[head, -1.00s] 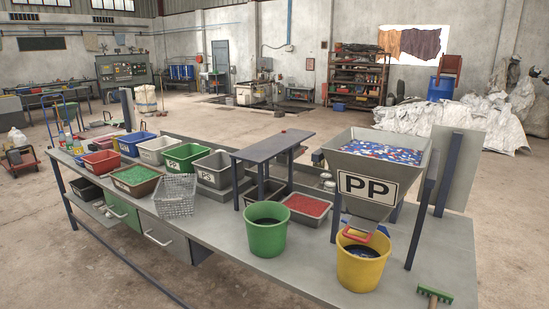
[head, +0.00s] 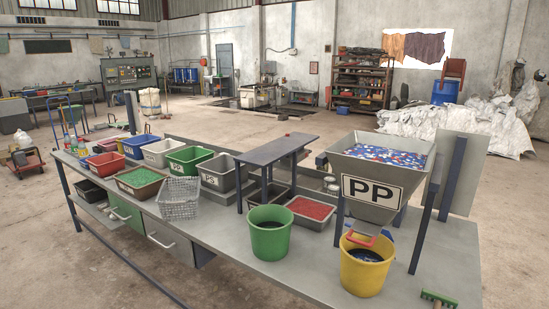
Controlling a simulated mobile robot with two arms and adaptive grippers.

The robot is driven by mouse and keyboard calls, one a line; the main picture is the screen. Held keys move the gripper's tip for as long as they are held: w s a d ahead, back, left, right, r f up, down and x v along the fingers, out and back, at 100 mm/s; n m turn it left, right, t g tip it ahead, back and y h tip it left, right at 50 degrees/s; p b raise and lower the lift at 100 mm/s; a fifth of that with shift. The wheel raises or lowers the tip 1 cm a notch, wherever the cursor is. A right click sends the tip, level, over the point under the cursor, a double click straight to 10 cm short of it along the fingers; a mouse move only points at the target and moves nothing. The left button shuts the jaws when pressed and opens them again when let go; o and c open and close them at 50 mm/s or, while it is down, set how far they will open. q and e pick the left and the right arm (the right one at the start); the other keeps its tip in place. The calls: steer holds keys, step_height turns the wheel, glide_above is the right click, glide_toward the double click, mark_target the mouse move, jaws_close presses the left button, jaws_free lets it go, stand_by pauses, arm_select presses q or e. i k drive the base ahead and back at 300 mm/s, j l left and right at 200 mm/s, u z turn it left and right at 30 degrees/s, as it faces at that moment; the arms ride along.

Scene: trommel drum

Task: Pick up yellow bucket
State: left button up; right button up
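The yellow bucket (head: 364,272) stands upright on the grey workbench (head: 310,276), near its front right part. Dark material shows inside it. It sits below the grey PP hopper (head: 375,188), whose red-edged outlet (head: 366,241) hangs over the bucket's rim. Neither of my grippers shows in the head view.
A green bucket (head: 270,232) stands left of the yellow one, with a tray of red granules (head: 311,209) behind it. A green brush (head: 437,299) lies at the right front.

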mark_target(364, 270)
steer(key=i+j+z, duration=0.1)
steer(key=z, duration=0.25)
steer(key=i+j+z, duration=0.35)
steer(key=j+z, duration=0.1)
steer(key=z, duration=0.25)
steer(key=i, duration=0.05)
